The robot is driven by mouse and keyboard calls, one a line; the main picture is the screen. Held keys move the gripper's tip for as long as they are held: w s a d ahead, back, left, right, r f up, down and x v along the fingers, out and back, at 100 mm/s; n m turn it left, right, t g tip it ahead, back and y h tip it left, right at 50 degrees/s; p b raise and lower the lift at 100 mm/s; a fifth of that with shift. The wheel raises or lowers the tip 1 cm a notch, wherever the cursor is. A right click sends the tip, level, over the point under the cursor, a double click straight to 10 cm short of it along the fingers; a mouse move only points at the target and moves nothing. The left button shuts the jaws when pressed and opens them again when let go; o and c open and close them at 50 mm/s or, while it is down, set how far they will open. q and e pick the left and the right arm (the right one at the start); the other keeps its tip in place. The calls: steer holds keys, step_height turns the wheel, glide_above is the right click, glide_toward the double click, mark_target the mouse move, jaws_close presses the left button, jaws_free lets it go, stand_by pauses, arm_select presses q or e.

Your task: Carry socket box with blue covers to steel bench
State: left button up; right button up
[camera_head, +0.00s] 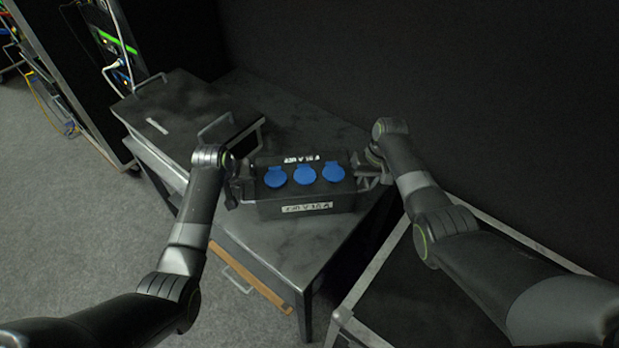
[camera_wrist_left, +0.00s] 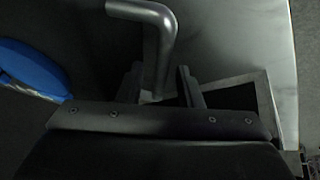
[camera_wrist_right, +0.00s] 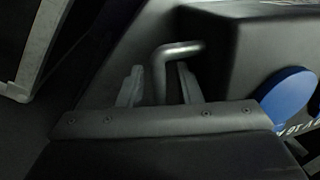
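The dark socket box (camera_head: 306,207) with three round blue covers (camera_head: 305,175) appears to sit on the steel bench (camera_head: 262,232), between my two grippers. My left gripper (camera_head: 240,183) is at the box's left end. In the left wrist view its fingers (camera_wrist_left: 160,85) stand apart on either side of a bent metal handle (camera_wrist_left: 156,35), with a gap showing. My right gripper (camera_head: 372,172) is at the right end. In the right wrist view its fingers (camera_wrist_right: 158,85) stand apart around the other handle (camera_wrist_right: 178,50), also with gaps. The head view hides finger contact.
A dark case (camera_head: 185,115) with a handle lies on the bench's left part. A metal-edged black case (camera_head: 430,300) stands at the lower right, near my right arm. A rack with cables (camera_head: 115,60) is at the upper left. Carpet (camera_head: 80,225) is clear at left.

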steer(key=shift+a, duration=0.1)
arm_select(q)
steer(key=v, duration=0.8)
arm_select(e)
step_height(320, 180, up, 12)
steer(key=d, duration=0.2)
steer(key=shift+w+d+f, duration=0.15)
steer(key=shift+d, duration=0.1)
stand_by(0.6)
